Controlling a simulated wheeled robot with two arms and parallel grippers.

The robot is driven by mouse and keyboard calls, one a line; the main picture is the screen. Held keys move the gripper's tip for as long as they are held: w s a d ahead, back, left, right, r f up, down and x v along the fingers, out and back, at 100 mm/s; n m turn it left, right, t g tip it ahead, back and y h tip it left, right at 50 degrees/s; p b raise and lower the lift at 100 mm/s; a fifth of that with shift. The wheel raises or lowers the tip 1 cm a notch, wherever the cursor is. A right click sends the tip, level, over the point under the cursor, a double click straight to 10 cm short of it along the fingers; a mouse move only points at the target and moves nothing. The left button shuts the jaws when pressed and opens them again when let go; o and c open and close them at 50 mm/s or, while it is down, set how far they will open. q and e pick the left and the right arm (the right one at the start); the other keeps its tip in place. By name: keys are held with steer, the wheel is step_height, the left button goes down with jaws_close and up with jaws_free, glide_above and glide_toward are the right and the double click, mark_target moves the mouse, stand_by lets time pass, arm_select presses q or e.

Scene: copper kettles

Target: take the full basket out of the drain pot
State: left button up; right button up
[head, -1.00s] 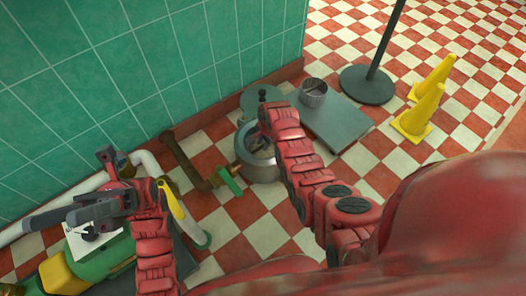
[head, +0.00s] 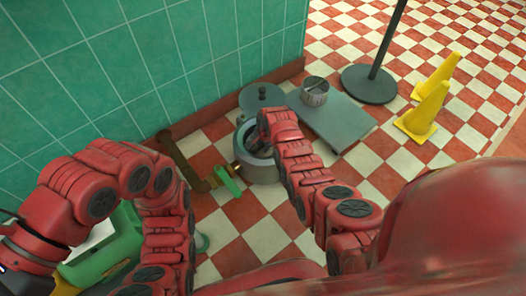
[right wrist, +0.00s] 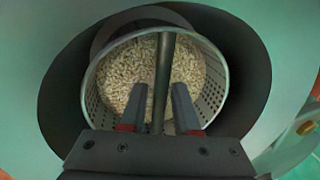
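The drain pot (head: 262,172) is a grey metal pot on the tiled floor, partly hidden by my right arm in the head view. In the right wrist view the perforated metal basket (right wrist: 97,95) sits inside the dark pot, full of pale grains (right wrist: 130,75). A thin bar handle (right wrist: 163,75) crosses over its middle. My right gripper (right wrist: 160,108) is open, its fingers on either side of the bar with a gap to each. My left gripper is outside the head view; only its folded arm shows at the left.
A grey slab (head: 338,123) right of the pot bears a small metal container (head: 314,92). A round lid (head: 255,104) lies behind the pot. A green-handled valve (head: 229,181) sticks out at its left. A post base (head: 369,84) and yellow cones (head: 428,112) stand further right.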

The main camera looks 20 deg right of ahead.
jaws_close()
stand_by(1.4)
